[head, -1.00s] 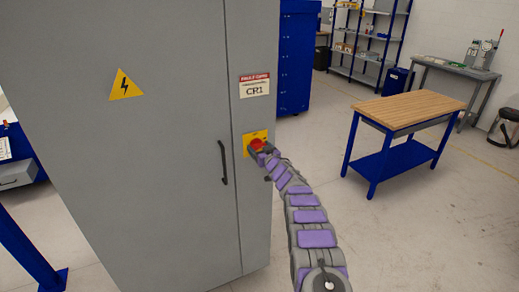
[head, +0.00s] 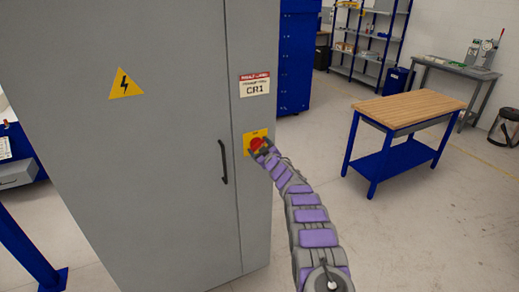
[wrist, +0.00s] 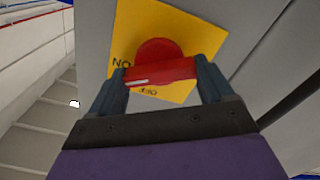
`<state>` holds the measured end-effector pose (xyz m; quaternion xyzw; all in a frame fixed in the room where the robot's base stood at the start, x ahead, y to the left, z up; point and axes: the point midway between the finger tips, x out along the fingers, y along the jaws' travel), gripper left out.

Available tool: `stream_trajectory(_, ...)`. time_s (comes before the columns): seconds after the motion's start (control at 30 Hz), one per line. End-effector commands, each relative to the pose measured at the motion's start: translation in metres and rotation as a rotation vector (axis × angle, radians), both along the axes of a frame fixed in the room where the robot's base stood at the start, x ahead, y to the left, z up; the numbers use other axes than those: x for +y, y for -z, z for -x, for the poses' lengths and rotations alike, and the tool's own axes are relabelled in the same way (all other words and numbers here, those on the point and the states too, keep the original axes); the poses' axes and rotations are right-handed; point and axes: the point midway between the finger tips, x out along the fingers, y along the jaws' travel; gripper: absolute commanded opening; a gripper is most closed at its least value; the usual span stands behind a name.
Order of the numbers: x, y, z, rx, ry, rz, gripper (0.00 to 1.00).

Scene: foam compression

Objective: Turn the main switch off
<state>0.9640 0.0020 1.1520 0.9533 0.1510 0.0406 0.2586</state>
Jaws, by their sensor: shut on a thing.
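The main switch (head: 257,144) is a red rotary knob on a yellow plate (head: 248,137), on the right part of a tall grey cabinet (head: 170,180). In the wrist view the red knob (wrist: 158,68) stands out from the yellow plate (wrist: 195,35), with its handle bar between my fingers. My gripper (wrist: 160,75) is shut on the handle bar, one finger at each end. In the head view my gripper (head: 264,150) covers part of the knob and plate. The plate looks tilted in the wrist view, and its lettering is partly hidden.
A black door handle (head: 223,162) is left of the switch.

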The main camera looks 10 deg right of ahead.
Motion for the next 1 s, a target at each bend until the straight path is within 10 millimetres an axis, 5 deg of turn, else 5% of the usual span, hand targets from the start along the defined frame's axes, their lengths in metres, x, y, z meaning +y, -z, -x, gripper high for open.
stream_trajectory(1.0, 0.0019, 0.0069, 0.0005, -0.278, -0.001, 0.858, 0.50)
